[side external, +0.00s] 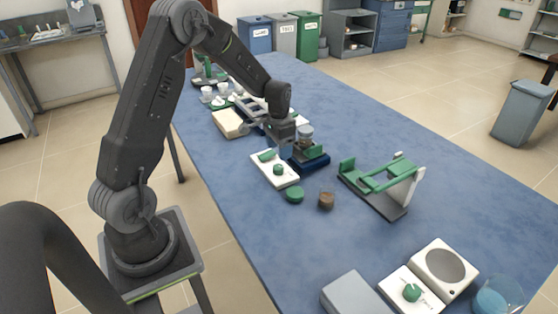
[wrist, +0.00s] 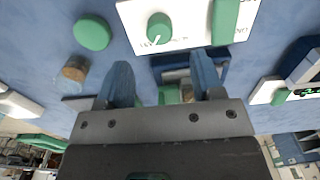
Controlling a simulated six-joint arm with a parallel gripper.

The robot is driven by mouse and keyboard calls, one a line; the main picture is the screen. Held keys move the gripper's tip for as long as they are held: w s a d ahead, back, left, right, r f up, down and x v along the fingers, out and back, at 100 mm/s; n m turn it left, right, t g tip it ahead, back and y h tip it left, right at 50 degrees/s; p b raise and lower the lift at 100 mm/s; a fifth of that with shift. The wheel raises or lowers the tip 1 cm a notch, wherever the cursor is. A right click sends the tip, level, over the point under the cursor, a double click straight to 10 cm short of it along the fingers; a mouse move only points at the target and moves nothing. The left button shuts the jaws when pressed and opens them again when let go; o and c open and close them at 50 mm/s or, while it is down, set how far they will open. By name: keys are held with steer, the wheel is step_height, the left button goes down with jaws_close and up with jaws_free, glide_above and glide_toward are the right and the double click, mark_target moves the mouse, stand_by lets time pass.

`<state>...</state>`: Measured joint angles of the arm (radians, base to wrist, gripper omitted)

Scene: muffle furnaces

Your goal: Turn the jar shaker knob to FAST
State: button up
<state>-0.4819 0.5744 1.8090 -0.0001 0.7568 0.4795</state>
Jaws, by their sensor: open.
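A white panel (side external: 267,164) carries a round green knob (side external: 278,169) and a green bar; it lies beside a dark blue base (side external: 312,161) with green parts and a jar (side external: 305,133). In the wrist view the knob (wrist: 159,27) is at the top centre, with a white pointer line toward the picture's bottom. Lettering beside it is too small to read surely. My gripper (side external: 296,136) is over the blue base, behind the panel. In the wrist view my gripper (wrist: 162,70) has its fingers apart, and neither touches the knob.
A loose green disc (side external: 294,195) and a brown cylinder (side external: 326,200) lie in front of the panel. A green and white rack (side external: 385,180) stands to the right. Another white unit with a green knob (side external: 411,292) is at the front. The blue table (side external: 255,228) is clear between them.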

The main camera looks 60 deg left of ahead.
mark_target(279, 166)
step_height(279, 166, up, 7)
steer(key=shift+r, duration=0.15)
stand_by(0.4)
steer(key=s+d+r+t, duration=0.2)
steer(key=s+d+r, duration=0.2)
steer(key=d+r, duration=0.4)
steer(key=s+d+r+t, duration=0.1)
steer(key=s+d+r, duration=0.1)
steer(key=s+d, duration=0.4)
steer(key=s+d+r+t, duration=0.2)
steer(key=s+d+r, duration=0.1)
steer(key=s+d, duration=0.4)
steer(key=s, duration=0.3)
steer(key=shift+s+t, duration=0.3)
steer(key=shift+s, duration=0.1)
